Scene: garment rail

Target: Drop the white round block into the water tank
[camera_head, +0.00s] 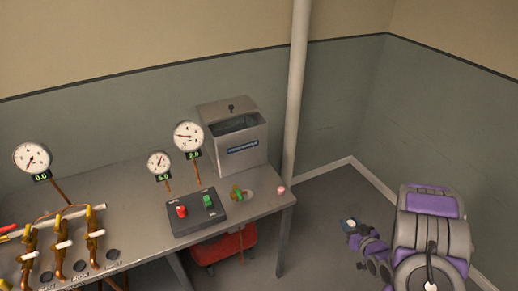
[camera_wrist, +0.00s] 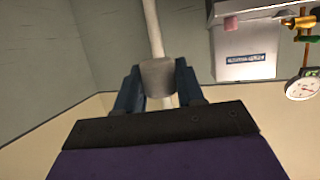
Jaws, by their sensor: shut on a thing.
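My gripper (camera_head: 350,225) is at the right of the head view, out past the table's right end and apart from the tank. In the wrist view, which looks upside down, my gripper (camera_wrist: 160,82) is shut on a pale grey-white round block (camera_wrist: 158,76). The block sits between the two dark blue fingers. The grey water tank (camera_head: 243,152) stands at the back right of the table, with its lid raised and its top opening showing. It also shows in the wrist view (camera_wrist: 240,68), to the right of the held block.
A white pole (camera_head: 295,95) rises between the table (camera_head: 140,195) and my arm. A small pinkish block (camera_head: 281,190) lies at the table's right corner. A black switch box (camera_head: 197,212), gauges and copper pipes stand on the table. The floor right of the table is clear.

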